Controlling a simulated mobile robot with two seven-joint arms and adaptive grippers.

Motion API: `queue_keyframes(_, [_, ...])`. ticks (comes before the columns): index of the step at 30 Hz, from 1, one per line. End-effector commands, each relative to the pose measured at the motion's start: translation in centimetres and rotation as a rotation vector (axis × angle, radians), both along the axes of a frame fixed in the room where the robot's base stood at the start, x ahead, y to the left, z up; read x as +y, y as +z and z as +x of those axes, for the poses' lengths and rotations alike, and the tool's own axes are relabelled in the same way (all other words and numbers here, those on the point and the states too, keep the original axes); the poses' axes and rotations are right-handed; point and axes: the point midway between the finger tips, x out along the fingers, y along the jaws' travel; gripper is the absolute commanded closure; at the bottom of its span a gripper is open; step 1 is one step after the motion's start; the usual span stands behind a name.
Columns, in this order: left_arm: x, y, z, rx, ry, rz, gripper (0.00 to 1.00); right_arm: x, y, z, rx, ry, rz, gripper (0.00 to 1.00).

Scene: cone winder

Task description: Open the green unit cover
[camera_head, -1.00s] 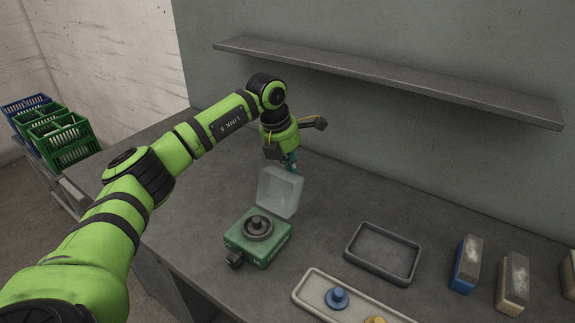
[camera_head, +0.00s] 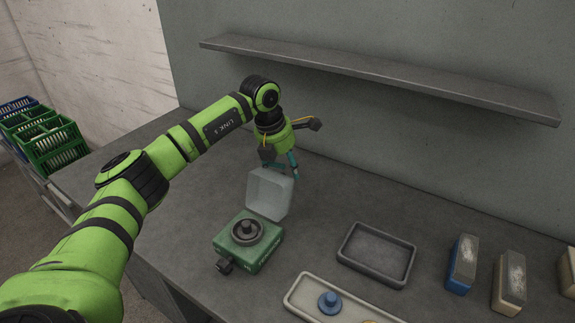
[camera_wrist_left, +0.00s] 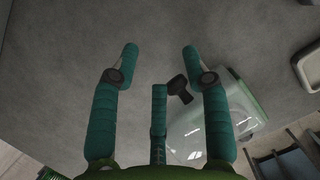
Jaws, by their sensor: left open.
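The green unit (camera_head: 262,254) sits on the bench with a dark round hub (camera_head: 247,231) on top and a black knob (camera_head: 224,266) at its front left. Its clear cover (camera_head: 270,193) stands raised at the back of the unit, leaving the hub exposed. My left gripper (camera_head: 282,163) is just behind and above the cover's upper edge, with its teal fingers spread. In the left wrist view the open gripper (camera_wrist_left: 160,52) holds nothing; the clear cover (camera_wrist_left: 190,135) is partly behind its fingers. Contact with the cover cannot be told. My right gripper is not in view.
A dark empty tray (camera_head: 350,262) and a pale tray (camera_head: 292,300) with a blue knobbed piece (camera_head: 329,302) lie to the right. Blue and tan brushes or blocks (camera_head: 462,265) stand farther right. A shelf (camera_head: 380,75) runs along the wall. Crates (camera_head: 55,145) are at left.

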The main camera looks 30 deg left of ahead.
Motion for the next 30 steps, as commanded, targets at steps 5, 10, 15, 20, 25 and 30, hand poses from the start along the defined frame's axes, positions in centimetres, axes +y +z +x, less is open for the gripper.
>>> queue_keyframes(5, [0.2,-0.9,-0.8,0.035,0.004,0.007,0.52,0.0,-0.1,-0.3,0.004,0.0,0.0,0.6])
queue_keyframes(10, [0.5,2.1,-1.4,0.025,0.003,0.007,0.52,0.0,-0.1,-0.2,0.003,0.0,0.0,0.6])
queue_keyframes(15, [0.8,6.2,-2.1,0.01,0.002,0.005,0.52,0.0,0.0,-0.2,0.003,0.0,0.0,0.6])
queue_keyframes(20, [1.1,9.3,-2.8,0.002,0.001,0.004,0.52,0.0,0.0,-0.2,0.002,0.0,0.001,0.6])
queue_keyframes(25, [1.3,11.2,-3.2,-0.002,0.0,0.004,0.52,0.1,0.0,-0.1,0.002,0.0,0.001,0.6])
queue_keyframes(30, [1.3,11.8,-3.4,-0.004,-0.001,0.003,0.52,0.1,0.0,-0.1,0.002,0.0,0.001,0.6])
